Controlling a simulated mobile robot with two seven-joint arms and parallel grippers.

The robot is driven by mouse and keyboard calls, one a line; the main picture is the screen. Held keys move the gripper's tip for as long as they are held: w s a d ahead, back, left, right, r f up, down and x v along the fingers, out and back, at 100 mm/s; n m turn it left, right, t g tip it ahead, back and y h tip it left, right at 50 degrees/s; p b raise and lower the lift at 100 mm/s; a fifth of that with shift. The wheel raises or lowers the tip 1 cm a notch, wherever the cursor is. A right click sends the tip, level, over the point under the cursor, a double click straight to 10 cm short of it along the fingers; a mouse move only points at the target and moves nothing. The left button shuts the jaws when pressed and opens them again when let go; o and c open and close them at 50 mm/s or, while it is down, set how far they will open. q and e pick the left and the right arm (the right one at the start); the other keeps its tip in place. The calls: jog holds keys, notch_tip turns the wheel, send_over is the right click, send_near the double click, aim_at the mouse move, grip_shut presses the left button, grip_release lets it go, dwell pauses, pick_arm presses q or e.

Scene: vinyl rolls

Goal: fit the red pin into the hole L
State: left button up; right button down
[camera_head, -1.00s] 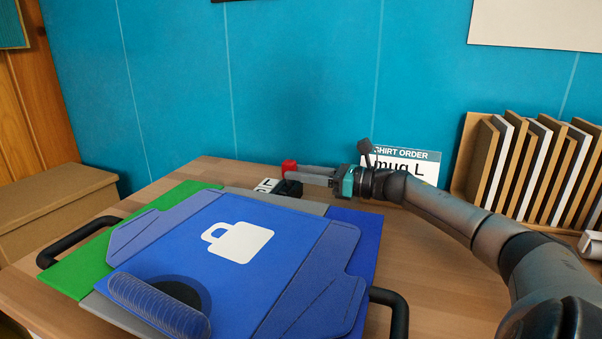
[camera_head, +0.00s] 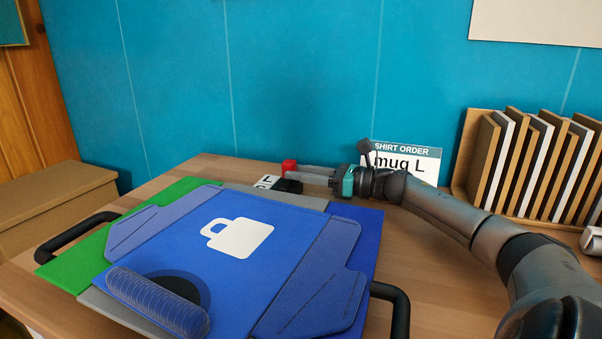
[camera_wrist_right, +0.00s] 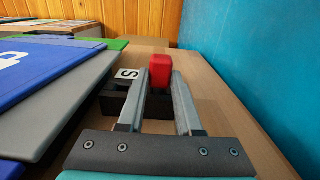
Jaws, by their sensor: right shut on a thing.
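The red pin (camera_head: 289,166) is held at the fingertips of my right gripper (camera_head: 302,172), at the far edge of the table. The right wrist view shows its red block-shaped head (camera_wrist_right: 160,70) between the two grey fingers (camera_wrist_right: 160,82). In the wrist view the black block (camera_wrist_right: 114,104) lies under and beside the fingers, with a label marked S (camera_wrist_right: 128,73). The pin's lower end and hole L are hidden. My left gripper is not in view.
A blue plate with a white bag print (camera_head: 240,238) and a clear roll (camera_head: 158,303) fill the front. Black handles (camera_head: 388,292) flank it. A shirt order card (camera_head: 402,160) stands behind my right arm; a rack of boards (camera_head: 530,150) is at right.

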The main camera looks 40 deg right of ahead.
jog(key=shift+f+b, duration=0.65)
jog(key=shift+f, duration=0.05)
dwell(1.6)
grip_release()
jog(key=shift+a, duration=0.1)
dwell(0.4)
jog(key=shift+s, duration=0.1)
dwell(0.4)
jog(key=shift+s+d, duration=0.25)
jog(key=shift+s, duration=0.05)
jog(key=shift+s+d+p, duration=0.3)
jog(key=shift+s+p, duration=0.2)
jog(key=shift+s, duration=0.05)
jog(key=shift+p+v, duration=1.7)
jog(key=shift+v, duration=0.75)
jog(key=shift+r, duration=0.2)
